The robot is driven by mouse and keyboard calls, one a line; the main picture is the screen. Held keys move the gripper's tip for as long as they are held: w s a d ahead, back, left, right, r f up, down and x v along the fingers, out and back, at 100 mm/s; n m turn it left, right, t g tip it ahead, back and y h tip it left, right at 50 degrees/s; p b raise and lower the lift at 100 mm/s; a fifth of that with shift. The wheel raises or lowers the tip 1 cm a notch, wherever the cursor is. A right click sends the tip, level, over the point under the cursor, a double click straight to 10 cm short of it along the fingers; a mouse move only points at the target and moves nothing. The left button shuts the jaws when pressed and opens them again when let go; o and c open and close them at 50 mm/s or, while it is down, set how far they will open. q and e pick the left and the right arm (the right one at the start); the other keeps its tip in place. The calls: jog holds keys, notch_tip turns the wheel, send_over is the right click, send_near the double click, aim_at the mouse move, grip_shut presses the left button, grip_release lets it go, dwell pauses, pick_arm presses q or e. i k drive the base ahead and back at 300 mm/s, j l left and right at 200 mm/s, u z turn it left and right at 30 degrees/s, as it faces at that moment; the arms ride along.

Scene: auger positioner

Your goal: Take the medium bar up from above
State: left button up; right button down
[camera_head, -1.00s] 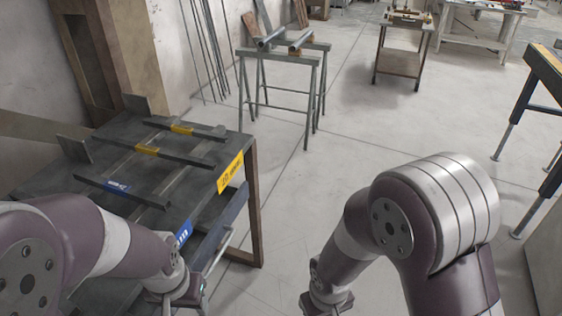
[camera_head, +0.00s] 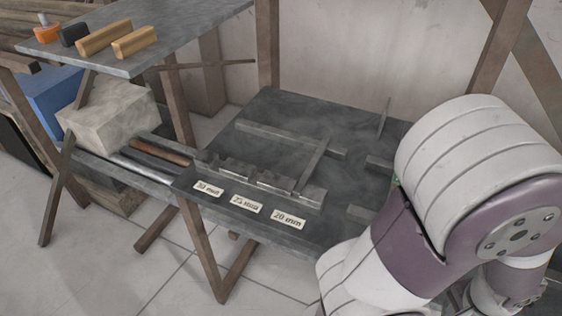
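Several bars lie side by side on the left part of the table, their far-left ends beside a pale block. One is a brown bar (camera_head: 160,152) and one is a bright silver bar (camera_head: 146,170). I cannot tell which of them is the medium bar. Labels on the table's front edge read 30 mm (camera_head: 208,188), 25 mm (camera_head: 247,204) and 20 mm (camera_head: 288,219). A notched metal rail (camera_head: 262,181) stands behind the labels. My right arm fills the right side, well away from the bars, and its gripper is not visible. My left gripper is out of view.
The dark table (camera_head: 285,115) carries flat metal strips and an upright plate (camera_head: 384,117). A raised shelf (camera_head: 190,32) with yellow blocks (camera_head: 134,41) overhangs the back left. A pale block (camera_head: 108,115) stands left of the bars. Open floor lies in front.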

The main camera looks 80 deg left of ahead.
aim_at(307, 176)
jog(key=u, duration=2.6)
